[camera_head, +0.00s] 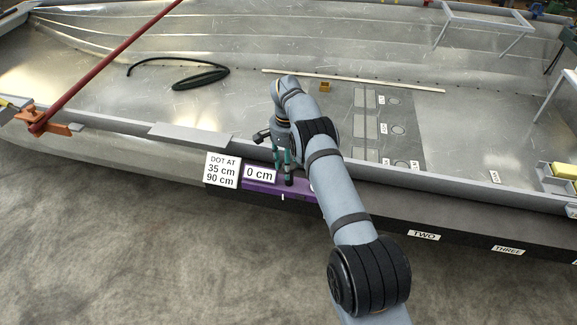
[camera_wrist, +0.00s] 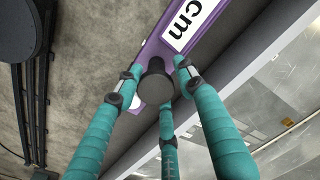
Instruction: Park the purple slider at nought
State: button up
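The purple slider (camera_head: 262,188) lies along the dark rail on the hull's near side, with a white "0 cm" label (camera_head: 260,175) on its left part and a white tick (camera_head: 283,197) below. In the wrist view the slider (camera_wrist: 154,48) runs diagonally, with a dark round knob (camera_wrist: 157,82) standing on it and a white dot partly hidden beside the knob. My gripper (camera_head: 283,166) is down at the knob. Its three teal fingers (camera_wrist: 158,78) surround the knob closely; I cannot tell whether they press on it. My arm hides the slider's right end.
A sign (camera_head: 221,170) reading "DOT AT 35 cm 90 cm" stands left of the slider. The rail carries labels "TWO" (camera_head: 423,235) and "THREE" (camera_head: 508,250) to the right. The hull's edge runs behind the rail. A red pole (camera_head: 105,60) slants at the left.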

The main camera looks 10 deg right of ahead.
jog(key=shift+o, duration=0.9)
jog(key=shift+s+d, duration=0.1)
jog(key=shift+d, duration=0.1)
jog(key=shift+r, duration=3.7)
jog(key=shift+f, duration=0.1)
notch_tip(320, 180, down, 8)
jog(key=shift+d+r, duration=0.1)
jog(key=shift+r, duration=0.15)
jog(key=shift+s+d+r, duration=0.1)
jog(key=shift+s+d, duration=0.1)
jog(key=shift+d, duration=0.3)
